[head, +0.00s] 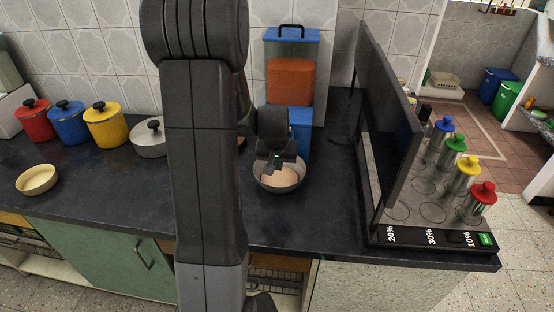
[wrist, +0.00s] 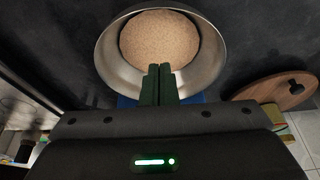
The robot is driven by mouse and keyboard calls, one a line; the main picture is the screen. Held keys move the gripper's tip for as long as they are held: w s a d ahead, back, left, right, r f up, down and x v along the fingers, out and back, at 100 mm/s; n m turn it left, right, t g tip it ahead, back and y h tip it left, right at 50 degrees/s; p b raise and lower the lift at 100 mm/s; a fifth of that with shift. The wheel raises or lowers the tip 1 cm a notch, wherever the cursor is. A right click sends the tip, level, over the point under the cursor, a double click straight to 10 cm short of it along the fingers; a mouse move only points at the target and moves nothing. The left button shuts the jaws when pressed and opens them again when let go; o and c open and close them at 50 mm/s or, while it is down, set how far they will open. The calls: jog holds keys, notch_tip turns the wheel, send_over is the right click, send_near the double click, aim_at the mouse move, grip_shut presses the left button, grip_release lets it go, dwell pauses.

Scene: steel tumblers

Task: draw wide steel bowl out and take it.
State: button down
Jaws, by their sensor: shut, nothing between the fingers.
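The wide steel bowl (head: 281,190) stands upright on the dark counter in front of a blue and orange container. It has a round, tan, grainy filling. In the wrist view the bowl (wrist: 109,52) fills the top middle, and its near rim is partly hidden by the fingers. My gripper (head: 277,164) is over the bowl, with its fingers together and nothing between them. In the wrist view the closed fingertips of my gripper (wrist: 159,70) overlap the bowl's near side and the edge of the filling. I cannot tell whether they touch it.
The blue and orange container (head: 291,80) stands behind the bowl. A dark upright panel (head: 385,110) and steel tumblers with coloured lids (head: 468,178) are at right. Several lidded pots (head: 104,128) and a cream bowl (head: 37,179) are at left. Counter between bowl and panel is clear.

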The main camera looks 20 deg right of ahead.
aim_at(277, 190)
jog(key=x, duration=0.5)
jog(key=shift+f, duration=0.2)
jog(key=s+a, duration=0.1)
jog(key=s+p, duration=0.1)
jog(key=shift+s+a+r, duration=0.2)
jog(key=shift+s+a, duration=0.2)
jog(key=shift+s+a+f, duration=0.1)
jog(key=shift+s+a, duration=0.05)
jog(key=shift+s, duration=0.05)
jog(key=s+a+b, duration=0.2)
jog(key=s, duration=0.1)
jog(key=s+a+b, duration=0.2)
jog(key=s, duration=0.2)
jog(key=s+a+b, duration=0.1)
jog(key=s+a, duration=0.1)
jog(key=s, duration=0.1)
jog(key=shift+s+a+b, duration=0.3)
jog(key=shift+s+b, duration=0.1)
jog(key=shift+w, duration=0.1)
